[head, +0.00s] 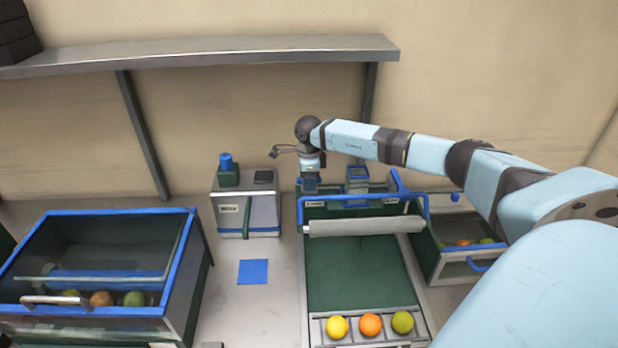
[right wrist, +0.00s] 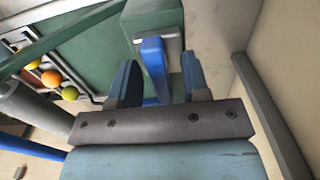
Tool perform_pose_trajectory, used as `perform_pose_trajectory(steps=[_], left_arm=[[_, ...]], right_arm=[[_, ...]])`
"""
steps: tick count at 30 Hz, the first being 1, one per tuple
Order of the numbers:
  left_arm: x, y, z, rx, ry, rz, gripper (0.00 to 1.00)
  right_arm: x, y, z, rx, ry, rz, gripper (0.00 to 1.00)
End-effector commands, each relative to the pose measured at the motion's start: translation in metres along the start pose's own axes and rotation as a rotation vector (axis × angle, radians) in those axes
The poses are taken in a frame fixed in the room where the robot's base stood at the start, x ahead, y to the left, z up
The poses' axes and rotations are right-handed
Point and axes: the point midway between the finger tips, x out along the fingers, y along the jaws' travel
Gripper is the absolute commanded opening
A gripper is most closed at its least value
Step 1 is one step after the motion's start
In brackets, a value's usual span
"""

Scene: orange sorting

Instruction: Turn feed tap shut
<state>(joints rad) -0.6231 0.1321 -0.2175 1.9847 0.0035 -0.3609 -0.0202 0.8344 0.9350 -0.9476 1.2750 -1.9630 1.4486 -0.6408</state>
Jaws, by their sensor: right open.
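My right gripper (head: 310,182) points down at the back left corner of the green sorting conveyor (head: 355,262). In the right wrist view its two blue fingers (right wrist: 160,68) are open. A blue tap lever (right wrist: 153,62) lies between them, with a gap visible on its right side. The lever is mounted by a grey plate on a green housing (right wrist: 152,18). I cannot tell whether the left finger touches the lever. In the head view the lever is hidden by the gripper. My left gripper is out of view.
A grey roller (head: 365,226) and blue rail cross the conveyor. A yellow fruit (head: 336,327), an orange (head: 370,325) and a green fruit (head: 402,322) lie at its front. A blue-rimmed bin (head: 120,212) stands left, a machine (head: 247,212) behind. A shelf (head: 200,54) hangs above.

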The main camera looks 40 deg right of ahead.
Motion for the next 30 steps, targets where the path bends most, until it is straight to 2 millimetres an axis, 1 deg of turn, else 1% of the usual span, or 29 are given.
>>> perform_pose_trajectory(steps=[8,9,14,15,23,30], left_arm=[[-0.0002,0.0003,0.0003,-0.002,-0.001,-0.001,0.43],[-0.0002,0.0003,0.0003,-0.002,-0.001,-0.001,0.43],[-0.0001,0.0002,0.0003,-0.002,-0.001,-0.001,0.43],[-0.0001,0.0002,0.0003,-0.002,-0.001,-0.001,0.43],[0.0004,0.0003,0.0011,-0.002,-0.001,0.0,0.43],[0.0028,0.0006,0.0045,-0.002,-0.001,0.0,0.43]], right_arm=[[0.0022,-0.0001,0.0001,0.0,0.0,-0.001,0.43],[0.0022,-0.0001,0.0001,0.0,0.0,-0.001,0.38],[0.002,-0.0001,0.0001,0.0,0.0,-0.001,0.01],[0.0019,-0.0002,0.0001,0.0,0.0,-0.001,0.0],[0.002,-0.0002,0.0,0.018,0.0,-0.001,0.0],[0.0026,-0.0003,-0.0002,0.119,0.0,-0.001,0.0]])
